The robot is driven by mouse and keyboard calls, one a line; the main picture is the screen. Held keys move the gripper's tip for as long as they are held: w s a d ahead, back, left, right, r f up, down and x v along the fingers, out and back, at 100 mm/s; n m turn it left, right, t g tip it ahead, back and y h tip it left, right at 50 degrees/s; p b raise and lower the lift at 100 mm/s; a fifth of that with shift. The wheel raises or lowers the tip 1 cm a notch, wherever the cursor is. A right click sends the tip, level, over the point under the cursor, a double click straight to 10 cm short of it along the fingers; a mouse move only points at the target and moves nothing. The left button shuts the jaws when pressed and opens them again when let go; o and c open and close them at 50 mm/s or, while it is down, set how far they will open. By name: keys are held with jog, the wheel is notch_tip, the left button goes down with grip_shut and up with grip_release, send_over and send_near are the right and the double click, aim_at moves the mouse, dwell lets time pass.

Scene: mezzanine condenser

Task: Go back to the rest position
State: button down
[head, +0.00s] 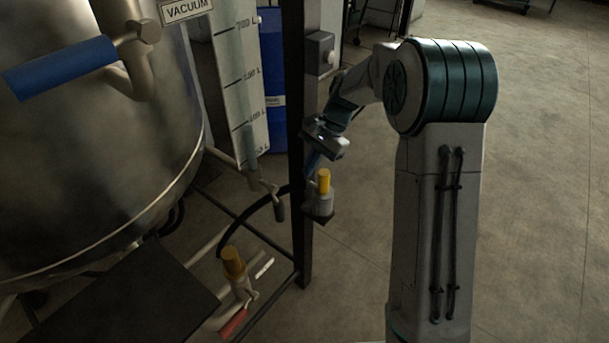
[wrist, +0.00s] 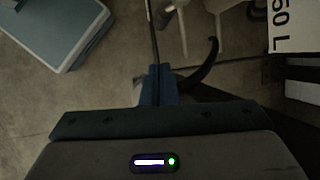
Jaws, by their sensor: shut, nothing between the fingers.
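My gripper (head: 312,160) is at the end of my folded arm, beside the dark upright post, just above a small yellow-capped fitting (head: 323,182) on a bracket. In the head view its fingers are small and partly dark, and I cannot tell whether they touch the fitting. In the wrist view the blue fingers (wrist: 158,82) are together with nothing seen between them, pointing towards the floor and a thin dark rail.
A large steel vessel (head: 100,190) with a blue-handled valve (head: 60,68) fills the left. A level gauge (head: 240,80), blue drum (head: 273,80) and dark post (head: 297,120) stand close to my arm. A lower yellow-capped valve (head: 233,263) has a red handle. Open floor (head: 550,150) lies right.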

jog(key=shift+r, duration=0.1)
dwell(0.4)
jog(key=s+d+r+n+t+h+p, duration=0.1)
jog(key=s+d+r+n, duration=0.1)
jog(key=s, duration=0.6)
jog(key=s+d+r+n+t+h+p, duration=0.2)
jog(key=s+d+r, duration=0.3)
jog(key=s, duration=0.4)
jog(key=s+d+r+n+t+h+p, duration=0.1)
jog(key=s+d+r+n, duration=0.3)
jog(key=s, duration=0.4)
jog(key=shift+s+r+t+h, duration=0.15)
jog(key=shift+r+t+h, duration=0.25)
jog(key=shift+r, duration=0.45)
